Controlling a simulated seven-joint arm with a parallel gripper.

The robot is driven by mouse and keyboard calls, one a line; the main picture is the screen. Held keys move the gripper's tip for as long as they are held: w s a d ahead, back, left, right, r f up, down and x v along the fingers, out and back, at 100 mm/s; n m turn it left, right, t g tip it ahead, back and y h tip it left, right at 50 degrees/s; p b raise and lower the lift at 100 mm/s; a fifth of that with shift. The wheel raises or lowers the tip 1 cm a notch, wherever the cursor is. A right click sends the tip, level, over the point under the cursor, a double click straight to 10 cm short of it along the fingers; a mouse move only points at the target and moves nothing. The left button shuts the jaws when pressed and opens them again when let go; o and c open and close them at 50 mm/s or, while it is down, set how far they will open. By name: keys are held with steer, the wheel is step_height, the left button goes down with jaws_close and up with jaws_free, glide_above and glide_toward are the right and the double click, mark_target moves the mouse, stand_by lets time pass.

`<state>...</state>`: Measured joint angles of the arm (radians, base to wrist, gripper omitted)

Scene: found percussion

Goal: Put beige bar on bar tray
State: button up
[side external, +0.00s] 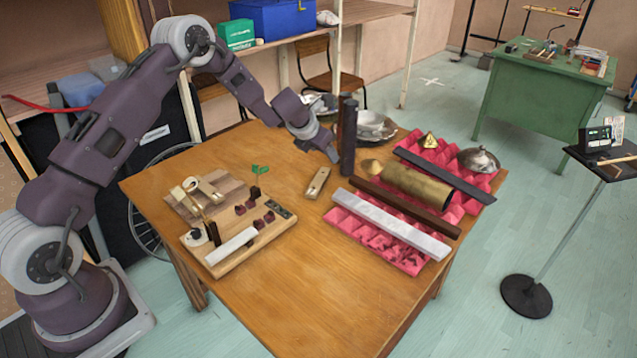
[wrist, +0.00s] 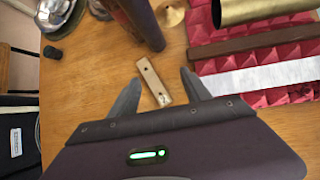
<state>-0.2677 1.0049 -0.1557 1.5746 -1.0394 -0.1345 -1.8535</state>
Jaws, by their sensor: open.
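The beige bar (side external: 317,182), short and flat with a hole near each end, lies alone on the wooden table. In the wrist view the beige bar (wrist: 152,80) lies ahead of my gripper (wrist: 157,79), its near end in line with the gap between the spread fingers. My gripper (side external: 332,155) is open and empty, behind the bar in the side view. Its height above the table is hard to tell. A pale wooden tray (side external: 255,247) at the table's left carries a white bar (side external: 231,245) and small dark blocks; I take it as the bar tray.
Dark upright cylinders (side external: 348,140) stand close beside my gripper. Pink foam (side external: 385,250) at the right bears a white bar, brown and dark bars and a brass tube (side external: 417,186). Metal bowls (side external: 372,127) sit behind. The table's front middle is clear.

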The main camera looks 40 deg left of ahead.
mark_target(318, 181)
steer(key=a+f+n, duration=0.1)
steer(key=f, duration=0.1)
steer(key=a+f+n, duration=0.1)
steer(key=f, duration=0.2)
steer(key=a+f+n+y, duration=0.1)
steer(key=f+n, duration=0.1)
steer(key=shift+s+a+f+g, duration=0.3)
steer(key=shift+s+a+g, duration=0.05)
steer(key=shift+s+g, duration=0.05)
steer(key=x, duration=0.4)
steer(key=shift+d+f, duration=0.1)
steer(key=shift+f, duration=0.45)
steer(key=shift+w, duration=0.3)
steer(key=shift+w+a+f, duration=0.2)
steer(key=shift+w+f, duration=0.15)
steer(key=shift+f, duration=0.15)
steer(key=shift+w+f, duration=0.25)
steer(key=shift+f, duration=0.2)
steer(key=shift+c, duration=0.5)
jaws_close()
